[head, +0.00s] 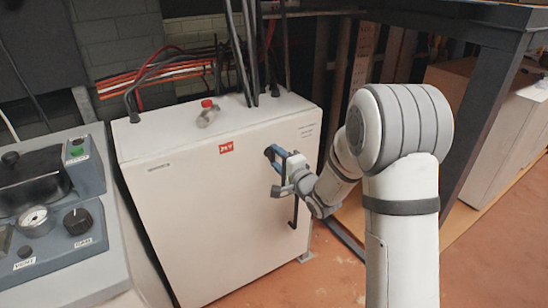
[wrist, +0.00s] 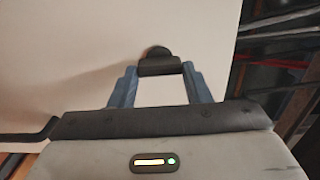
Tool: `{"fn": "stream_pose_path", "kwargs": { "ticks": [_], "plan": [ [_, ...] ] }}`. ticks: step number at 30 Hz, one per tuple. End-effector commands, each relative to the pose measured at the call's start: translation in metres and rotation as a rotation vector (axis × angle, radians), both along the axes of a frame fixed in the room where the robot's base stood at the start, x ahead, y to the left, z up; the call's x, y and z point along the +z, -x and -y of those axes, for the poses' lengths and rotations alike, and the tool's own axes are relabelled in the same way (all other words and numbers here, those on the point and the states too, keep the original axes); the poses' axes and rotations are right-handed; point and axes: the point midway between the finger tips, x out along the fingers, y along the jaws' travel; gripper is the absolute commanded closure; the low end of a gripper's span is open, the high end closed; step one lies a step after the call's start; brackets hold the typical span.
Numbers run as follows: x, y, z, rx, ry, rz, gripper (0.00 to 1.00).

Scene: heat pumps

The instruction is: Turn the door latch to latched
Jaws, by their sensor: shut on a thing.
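The white heat pump cabinet (head: 210,195) has its front panel facing me, and it fills the wrist view as a pale surface (wrist: 70,45). The dark door latch (wrist: 160,67) is on this panel near its right edge, with a round dark base behind it. In the head view the latch (head: 269,154) is mostly hidden by my gripper (head: 275,158). In the wrist view the blue fingers of my gripper (wrist: 158,75) are on both sides of the latch, shut on it. I cannot tell from the markings which position the latch is in.
A dark bar (head: 294,212) shows below my gripper. A red-capped valve (head: 208,112) and dark pipes (head: 243,50) stand on top of the cabinet. A grey control console (head: 50,215) is close on the left. A dark table frame (head: 480,120) is at right. Floor shows at front right.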

Motion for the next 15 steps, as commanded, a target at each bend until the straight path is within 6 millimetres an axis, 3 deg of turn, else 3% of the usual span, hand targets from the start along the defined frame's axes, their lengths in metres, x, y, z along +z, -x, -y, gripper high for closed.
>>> {"fn": "stream_pose_path", "kwargs": {
  "ticks": [14, 15],
  "plan": [
    [-0.0020, 0.0010, -0.0008, 0.003, -0.009, -0.011, 0.79],
    [-0.0020, 0.0010, -0.0007, 0.003, -0.009, -0.011, 0.53]
  ]
}}
